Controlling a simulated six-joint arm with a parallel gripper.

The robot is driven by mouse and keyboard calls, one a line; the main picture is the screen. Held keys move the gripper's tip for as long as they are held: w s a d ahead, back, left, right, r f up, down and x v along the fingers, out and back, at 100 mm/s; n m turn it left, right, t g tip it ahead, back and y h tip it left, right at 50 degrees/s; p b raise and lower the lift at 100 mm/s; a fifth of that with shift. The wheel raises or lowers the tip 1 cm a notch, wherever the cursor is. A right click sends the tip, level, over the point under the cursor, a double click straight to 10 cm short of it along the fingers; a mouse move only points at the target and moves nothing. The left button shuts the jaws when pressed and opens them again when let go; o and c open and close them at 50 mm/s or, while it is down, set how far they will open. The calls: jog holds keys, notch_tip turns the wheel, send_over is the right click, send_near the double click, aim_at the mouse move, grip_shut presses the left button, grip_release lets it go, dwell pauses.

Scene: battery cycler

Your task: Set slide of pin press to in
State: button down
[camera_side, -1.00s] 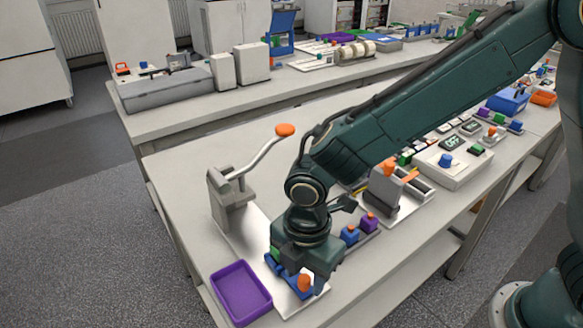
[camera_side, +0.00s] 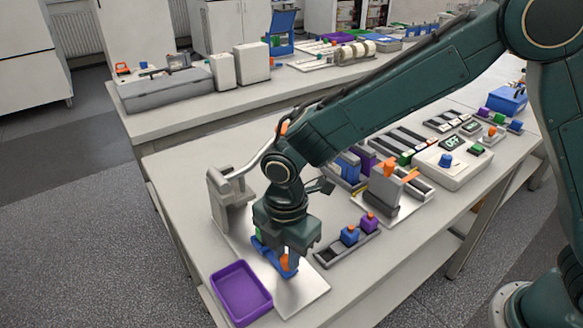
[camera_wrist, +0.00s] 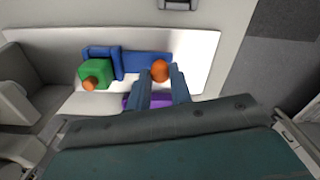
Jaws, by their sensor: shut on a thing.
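The pin press is a grey stand (camera_side: 232,200) with a bent lever, on a pale base plate (camera_side: 300,288). Its blue slide (camera_side: 263,250) lies on the plate in front of the stand; in the wrist view the slide (camera_wrist: 140,63) runs across the plate. A green block (camera_wrist: 95,73) with an orange top sits in the slide's end nearest the press. My gripper (camera_side: 287,266) is shut on the slide's orange knob (camera_wrist: 160,70) at the other end.
A purple tray (camera_side: 241,316) stands at the plate's left front, by the bench edge. A dark rack (camera_side: 335,254) with a blue and a purple block lies to the right. Another grey fixture (camera_side: 384,190) stands farther right.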

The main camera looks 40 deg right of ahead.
jog(key=shift+w, duration=1.9)
jog(key=shift+r, duration=0.1)
jog(key=c, duration=1.3)
grip_release()
jog(key=shift+o, duration=0.2)
notch_tip(320, 180, up, 14)
jog(key=shift+s, duration=0.1)
